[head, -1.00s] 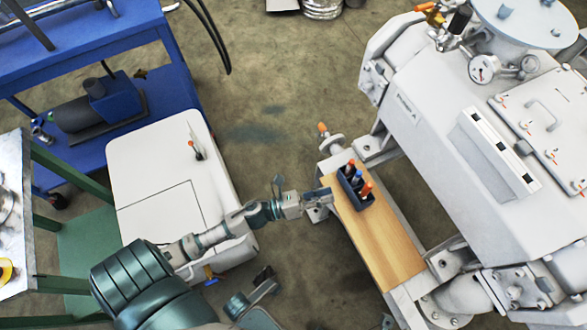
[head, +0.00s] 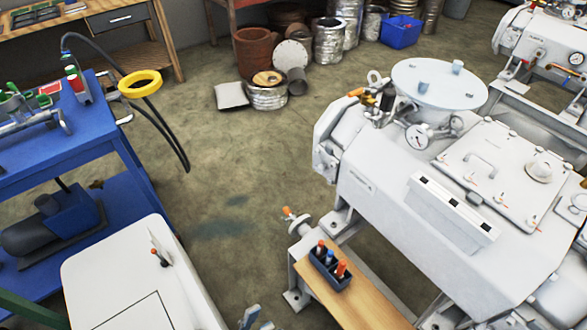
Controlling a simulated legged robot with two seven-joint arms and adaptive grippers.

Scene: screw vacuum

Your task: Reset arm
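Only a small light-blue part of my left gripper (head: 257,319) shows, at the bottom edge of the head view, left of the wooden board. The rest of it is cut off, so I cannot tell whether it is open or shut. It is apart from the dark blue holder (head: 330,270). My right gripper is not in view.
A large white vacuum machine (head: 390,205) with a gauge fills the right. A white cabinet (head: 115,275) stands at lower left, a blue cart (head: 118,180) behind it. Drums and buckets (head: 328,42) stand at the back. The concrete floor (head: 240,150) between is clear.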

